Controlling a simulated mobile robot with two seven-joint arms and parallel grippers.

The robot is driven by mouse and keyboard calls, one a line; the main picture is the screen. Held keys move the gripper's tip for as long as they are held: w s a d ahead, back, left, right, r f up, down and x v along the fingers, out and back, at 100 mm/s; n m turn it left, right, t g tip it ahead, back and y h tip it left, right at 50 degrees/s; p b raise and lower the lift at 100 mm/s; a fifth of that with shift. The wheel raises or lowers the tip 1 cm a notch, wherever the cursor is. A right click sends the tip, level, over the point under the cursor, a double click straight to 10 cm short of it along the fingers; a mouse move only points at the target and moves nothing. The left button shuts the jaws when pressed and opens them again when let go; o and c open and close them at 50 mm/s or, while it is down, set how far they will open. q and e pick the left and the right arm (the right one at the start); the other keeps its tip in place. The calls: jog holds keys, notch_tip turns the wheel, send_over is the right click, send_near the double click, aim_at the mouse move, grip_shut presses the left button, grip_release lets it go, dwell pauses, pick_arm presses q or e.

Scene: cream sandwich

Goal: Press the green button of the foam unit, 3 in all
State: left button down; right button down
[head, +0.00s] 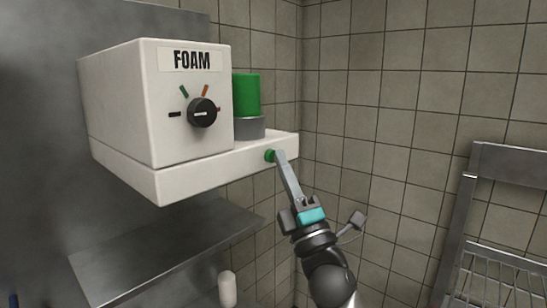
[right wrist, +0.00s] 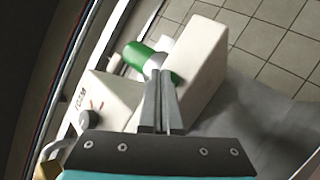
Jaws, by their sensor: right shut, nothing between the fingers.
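The foam unit (head: 155,105) is a white box on a white base, with a FOAM label and a black dial (head: 202,113) on its front. The small round green button (head: 270,156) sits on the front of the base at its right end. My right gripper (head: 279,156) is shut and empty, with its fingertips at the button, seemingly touching it. My left gripper is not in view.
A green cylinder (head: 246,95) stands on a grey collar on the base. A metal shelf (head: 160,250) is below the unit, with a white cylinder (head: 227,288) lower down. A metal rack (head: 500,200) stands at the right. The space before the tiled wall is open.

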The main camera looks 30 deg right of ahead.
jog(key=shift+w+a, duration=0.1)
jog(key=shift+w, duration=0.1)
jog(key=shift+s, duration=0.15)
dwell(0.5)
jog(key=shift+s+d, duration=0.3)
jog(key=shift+s, duration=0.35)
jog(key=shift+s+d+p, duration=0.1)
jog(key=shift+s+d, duration=0.2)
jog(key=shift+s, duration=0.45)
jog(key=shift+s+d+p, duration=0.15)
jog(key=shift+s+d, duration=0.2)
jog(key=shift+s, duration=0.45)
jog(key=shift+s+d+p, duration=0.1)
jog(key=shift+s+d, duration=0.2)
jog(key=shift+s, duration=0.45)
